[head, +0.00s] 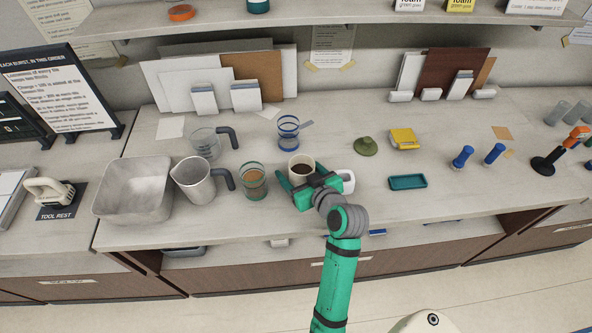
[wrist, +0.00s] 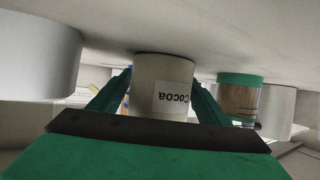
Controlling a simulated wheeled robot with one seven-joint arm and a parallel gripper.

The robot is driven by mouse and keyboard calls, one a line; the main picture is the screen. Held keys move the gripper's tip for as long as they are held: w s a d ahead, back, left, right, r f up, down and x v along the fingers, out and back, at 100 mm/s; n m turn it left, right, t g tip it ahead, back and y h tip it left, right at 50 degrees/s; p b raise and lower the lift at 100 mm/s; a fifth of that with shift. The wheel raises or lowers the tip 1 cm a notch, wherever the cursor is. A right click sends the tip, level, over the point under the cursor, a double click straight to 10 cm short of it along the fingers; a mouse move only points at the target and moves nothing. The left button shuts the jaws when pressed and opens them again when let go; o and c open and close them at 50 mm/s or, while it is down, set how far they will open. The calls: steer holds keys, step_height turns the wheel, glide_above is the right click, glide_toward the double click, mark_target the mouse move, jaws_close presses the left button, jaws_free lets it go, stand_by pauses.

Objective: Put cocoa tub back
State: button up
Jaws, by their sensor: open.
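The cocoa tub (head: 301,165) is a small off-white cup with dark brown contents, standing upright on the counter near its front middle. In the wrist view the tub (wrist: 160,75) shows upside down with its "Cocoa" label facing my gripper. My gripper (head: 303,178) is open, with its green fingers on either side of the tub. In the wrist view the gripper (wrist: 160,98) has the tub between its fingers; I cannot tell whether they touch it. The tub's lower part is hidden by my gripper in the head view.
A green-banded glass of brown contents (head: 253,184) stands just left, beside a metal pitcher (head: 192,181). A white object (head: 348,181) is close on the right, partly hidden. A blue-banded glass (head: 288,135) stands behind.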

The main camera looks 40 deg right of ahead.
steer(key=shift+s+r, duration=0.3)
steer(key=shift+r, duration=0.05)
steer(key=v, duration=1.1)
steer(key=shift+s+a+r, duration=0.1)
steer(key=shift+s, duration=0.1)
